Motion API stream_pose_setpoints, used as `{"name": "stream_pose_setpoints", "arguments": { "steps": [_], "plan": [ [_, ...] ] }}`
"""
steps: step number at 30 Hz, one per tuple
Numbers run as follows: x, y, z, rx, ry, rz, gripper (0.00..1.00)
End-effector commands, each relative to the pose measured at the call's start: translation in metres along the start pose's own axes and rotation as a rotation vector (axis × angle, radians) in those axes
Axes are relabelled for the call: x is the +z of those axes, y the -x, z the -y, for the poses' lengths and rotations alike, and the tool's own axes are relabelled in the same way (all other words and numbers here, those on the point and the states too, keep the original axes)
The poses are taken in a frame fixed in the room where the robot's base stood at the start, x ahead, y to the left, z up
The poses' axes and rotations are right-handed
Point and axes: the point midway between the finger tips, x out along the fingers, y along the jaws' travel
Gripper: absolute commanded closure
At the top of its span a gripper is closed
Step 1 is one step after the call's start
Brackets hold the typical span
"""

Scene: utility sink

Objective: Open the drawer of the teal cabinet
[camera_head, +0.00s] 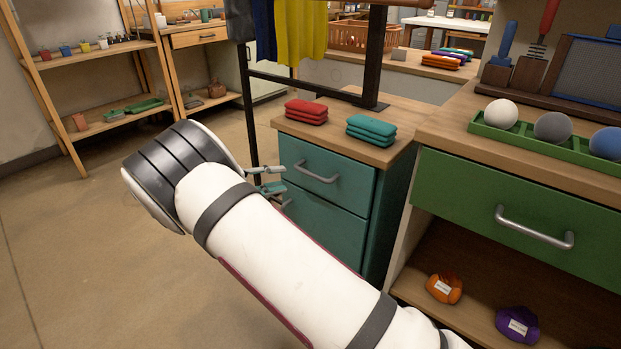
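The teal cabinet (393,205) stands at centre, with a wooden top and two drawer fronts. The upper drawer (345,185) looks closed and has a grey bar handle (317,178). The lower drawer (330,233) also looks closed; its handle is mostly hidden behind my arm. My gripper (276,178) is just left of the upper drawer, beside the cabinet's left front edge. Its fingers look apart with nothing between them, and they appear clear of the upper handle. My forearm hides the gripper's base and the cabinet's lower left.
Folded red cloths (306,112) and teal cloths (371,129) lie on the cabinet top. A green-drawer counter (520,215) with an open shelf is close on the right. The floor at left is clear.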

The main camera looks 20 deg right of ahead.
Motion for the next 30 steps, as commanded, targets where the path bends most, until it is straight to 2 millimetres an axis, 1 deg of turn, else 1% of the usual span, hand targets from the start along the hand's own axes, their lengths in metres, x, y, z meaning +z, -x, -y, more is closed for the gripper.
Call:
{"name": "stream_pose_setpoints", "arguments": {
  "steps": [1,9,12,15,18,21,29,30],
  "plan": [
    [0.000,-0.012,0.001,0.001,-0.001,0.004,0.69],
    [0.001,-0.065,0.002,-0.002,0.000,0.003,0.69],
    [0.001,-0.081,0.002,-0.001,0.001,0.003,0.69],
    [0.000,-0.093,0.002,-0.002,0.000,0.002,0.69],
    [0.000,-0.102,0.001,-0.001,0.000,0.001,0.69],
    [0.000,-0.106,0.001,-0.002,0.000,0.000,0.69],
    [0.000,-0.107,0.000,-0.002,0.000,0.000,0.69],
    [0.000,-0.107,0.000,-0.001,0.000,0.000,0.71]
  ]
}}
